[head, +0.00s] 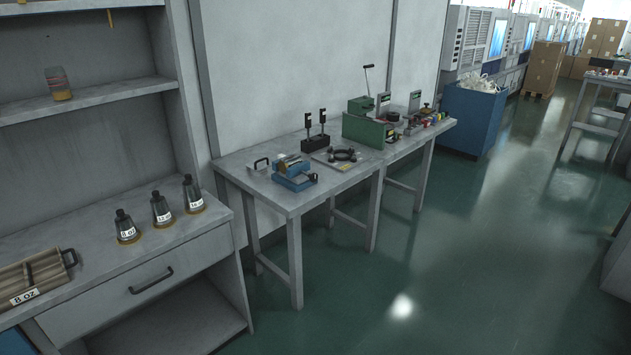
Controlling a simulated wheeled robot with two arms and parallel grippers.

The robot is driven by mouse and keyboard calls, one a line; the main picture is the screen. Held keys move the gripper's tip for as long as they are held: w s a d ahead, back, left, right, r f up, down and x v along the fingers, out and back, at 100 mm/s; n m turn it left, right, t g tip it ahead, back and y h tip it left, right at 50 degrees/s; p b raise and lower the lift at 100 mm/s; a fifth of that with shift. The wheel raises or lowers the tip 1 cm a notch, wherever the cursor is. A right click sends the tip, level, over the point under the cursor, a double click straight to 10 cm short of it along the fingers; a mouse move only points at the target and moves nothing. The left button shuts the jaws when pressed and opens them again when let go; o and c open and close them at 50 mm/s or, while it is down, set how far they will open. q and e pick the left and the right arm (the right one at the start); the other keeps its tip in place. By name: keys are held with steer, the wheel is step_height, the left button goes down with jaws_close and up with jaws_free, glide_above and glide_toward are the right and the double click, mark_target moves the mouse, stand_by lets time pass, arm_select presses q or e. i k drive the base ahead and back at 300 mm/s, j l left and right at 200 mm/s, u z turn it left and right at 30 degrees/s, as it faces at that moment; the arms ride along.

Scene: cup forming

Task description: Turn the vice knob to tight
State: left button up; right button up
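A small blue device (295,179), which looks like a vice, sits on the near part of a grey table (262,203). A brass-coloured piece lies in its top. A short dark part sticks out at its right side; it is too small to tell whether this is the knob or how tight it is. Next to it, a black ring-like part with several knobs (343,155) sits on a flat plate. I cannot tell for certain which of these carries the vice knob. Neither of my grippers shows in the head view.
A green machine (369,131) and a black two-post stand (316,142) are at the table's back. A shelf unit (95,265) with several dark cone-shaped weights stands at left. A blue bin (474,118) is beyond the table. The green floor (450,260) at right is clear.

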mark_target(314, 176)
steer(key=i+l+u, duration=0.35)
steer(key=i+l, duration=1.75)
